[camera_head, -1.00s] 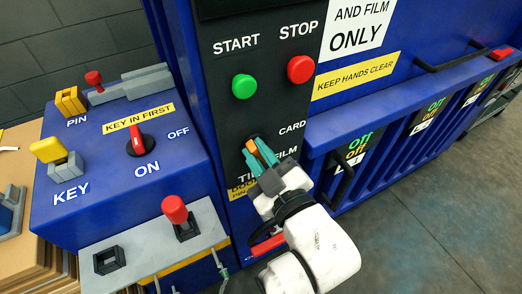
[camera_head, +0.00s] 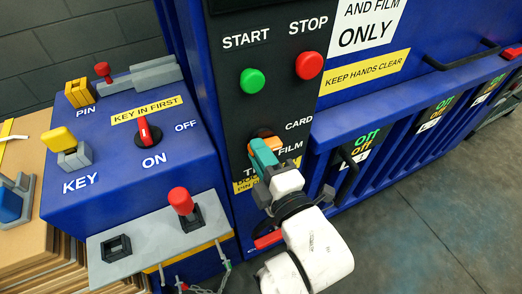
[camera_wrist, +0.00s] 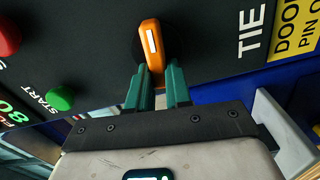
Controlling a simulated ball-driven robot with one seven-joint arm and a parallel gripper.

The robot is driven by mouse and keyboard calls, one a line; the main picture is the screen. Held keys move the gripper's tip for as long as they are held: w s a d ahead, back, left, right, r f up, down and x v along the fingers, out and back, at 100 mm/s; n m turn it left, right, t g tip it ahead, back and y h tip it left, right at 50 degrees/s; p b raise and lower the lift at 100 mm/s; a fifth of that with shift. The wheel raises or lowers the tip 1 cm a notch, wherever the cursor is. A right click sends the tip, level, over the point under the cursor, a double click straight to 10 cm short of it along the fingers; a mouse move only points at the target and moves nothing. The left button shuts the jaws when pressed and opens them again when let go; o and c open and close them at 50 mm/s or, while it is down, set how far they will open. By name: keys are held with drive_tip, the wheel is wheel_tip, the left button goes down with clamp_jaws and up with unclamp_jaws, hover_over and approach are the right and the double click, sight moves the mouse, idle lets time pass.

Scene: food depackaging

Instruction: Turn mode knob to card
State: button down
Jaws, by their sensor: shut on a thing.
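The mode knob is an orange bar with a white line, on the black panel beside the labels CARD, FILM and TIE. In the wrist view the knob (camera_wrist: 152,42) stands between the tips of my teal fingers, nearly upright in the picture. In the head view only a bit of the orange knob (camera_head: 271,143) shows past my fingers. My gripper (camera_head: 259,150) is shut on the knob; its fingertips also show in the wrist view (camera_wrist: 158,76). My fingers hide part of the knob and the TIE label, so which label it points to is unclear.
The green START button (camera_head: 252,81) and red STOP button (camera_head: 309,65) sit above the knob. To the left is a blue box with a red key switch (camera_head: 148,132), a yellow key (camera_head: 60,141) and a red-handled lever (camera_head: 182,204). A black handle (camera_head: 347,172) is at right.

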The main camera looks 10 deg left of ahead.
drive_tip(key=shift+f+n, duration=0.2)
drive_tip(key=shift+n, duration=0.6)
drive_tip(key=c, duration=1)
unclamp_jaws()
drive_tip(key=shift+c, duration=0.2)
drive_tip(key=shift+s, duration=0.1)
drive_tip(key=b+v, duration=0.1)
drive_tip(key=v, duration=0.9)
drive_tip(key=shift+s+d, duration=0.25)
